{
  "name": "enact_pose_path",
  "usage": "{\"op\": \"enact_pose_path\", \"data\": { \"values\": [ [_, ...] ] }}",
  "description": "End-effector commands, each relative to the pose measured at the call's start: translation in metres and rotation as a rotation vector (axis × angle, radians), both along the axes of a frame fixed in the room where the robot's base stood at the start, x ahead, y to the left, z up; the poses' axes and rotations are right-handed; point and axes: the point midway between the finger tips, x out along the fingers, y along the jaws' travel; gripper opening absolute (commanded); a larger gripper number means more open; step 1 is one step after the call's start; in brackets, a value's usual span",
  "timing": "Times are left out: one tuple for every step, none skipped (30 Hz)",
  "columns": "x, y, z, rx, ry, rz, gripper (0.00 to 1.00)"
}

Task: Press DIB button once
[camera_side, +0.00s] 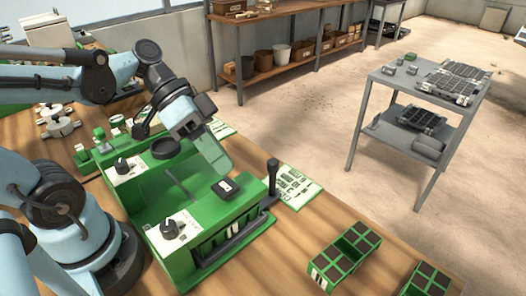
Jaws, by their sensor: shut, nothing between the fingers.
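The green seeder machine (215,212) stands on the wooden table in front of my arm. On its top is a black square block (226,189) with a small white mark. White panels at its front (171,232) and back left (123,170) each carry a black knob. I cannot read the lettering, so I cannot tell which control is DIB. My gripper (224,168) is shut and empty, pointing down at the machine's top just behind the black block. It looks apart from the block, but the gap is hard to judge.
A black lever (272,178) rises at the machine's right side, beside a printed green-and-white sheet (296,187). Green seed trays (345,254) lie at the table's front right. A grey cart (383,80) and wooden shelving (270,75) stand beyond the table.

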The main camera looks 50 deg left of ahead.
Motion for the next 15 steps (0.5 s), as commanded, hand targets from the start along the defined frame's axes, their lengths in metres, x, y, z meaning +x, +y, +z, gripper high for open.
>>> {"op": "enact_pose_path", "data": {
  "values": [
    [0.0,0.0,0.005,0.0,0.0,0.0,0.0],
    [0.0,0.0,0.008,0.0,0.0,0.0,0.0],
    [-0.001,0.0,0.011,0.0,0.0,0.0,0.0],
    [-0.001,0.0,0.014,0.0,0.0,0.0,0.0],
    [-0.001,0.0,0.017,0.0,0.0,0.0,0.0],
    [0.0,0.0,0.02,0.0,0.0,0.0,0.0],
    [0.0,0.0,0.023,0.0,0.0,0.0,0.0],
    [0.0,0.0,0.026,0.0,0.0,0.0,0.0],
    [0.0,0.0,0.029,0.0,0.0,0.0,0.0],
    [0.0,0.0,0.031,0.0,0.0,0.0,0.0],
    [-0.001,0.0,0.032,0.0,0.0,0.0,0.0],
    [-0.001,0.0,0.034,0.0,0.0,0.0,0.0],
    [-0.001,0.0,0.035,0.0,0.0,0.0,0.0],
    [-0.001,0.0,0.036,0.0,0.0,0.0,0.0],
    [-0.001,0.0,0.036,0.0,0.0,0.0,0.0]
  ]
}}
